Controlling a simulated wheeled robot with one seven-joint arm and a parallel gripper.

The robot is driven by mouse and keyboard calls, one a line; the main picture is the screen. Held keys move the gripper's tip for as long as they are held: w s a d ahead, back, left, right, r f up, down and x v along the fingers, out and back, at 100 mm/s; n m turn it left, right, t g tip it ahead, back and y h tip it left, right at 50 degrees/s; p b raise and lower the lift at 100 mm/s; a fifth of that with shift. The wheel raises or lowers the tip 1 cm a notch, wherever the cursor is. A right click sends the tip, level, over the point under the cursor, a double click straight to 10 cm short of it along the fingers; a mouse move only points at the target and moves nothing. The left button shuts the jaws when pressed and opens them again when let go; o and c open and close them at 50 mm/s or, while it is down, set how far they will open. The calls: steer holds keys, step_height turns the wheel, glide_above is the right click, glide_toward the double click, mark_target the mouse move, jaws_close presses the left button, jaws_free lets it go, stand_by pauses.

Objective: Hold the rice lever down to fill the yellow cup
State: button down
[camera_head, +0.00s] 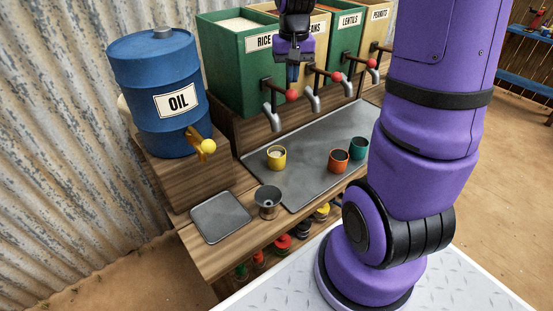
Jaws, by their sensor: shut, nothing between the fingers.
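The rice bin is a green box (238,85) marked RICE, with pale grain at its top. Its lever ends in a red ball (292,96) beside a grey spout (272,118). The yellow cup (276,162) stands upright on the grey metal tray (312,138), below that spout in the picture. Something pale shows inside the cup; its level is hard to tell. My gripper (293,74) is shut and empty, pointing down just above the red ball. I cannot tell whether the fingertips touch it.
An orange cup (339,160) and a teal cup (359,148) stand right of the yellow cup. A metal cup (267,201) and a square plate (221,217) are at the front. A blue oil drum (158,95) stands left. Other bins, levers and spouts continue right.

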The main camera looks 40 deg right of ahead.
mark_target(292, 90)
step_height(292, 90, down, 6)
steer(key=shift+r, duration=0.1)
stand_by(0.4)
stand_by(1.8)
steer(key=shift+r, duration=2.9)
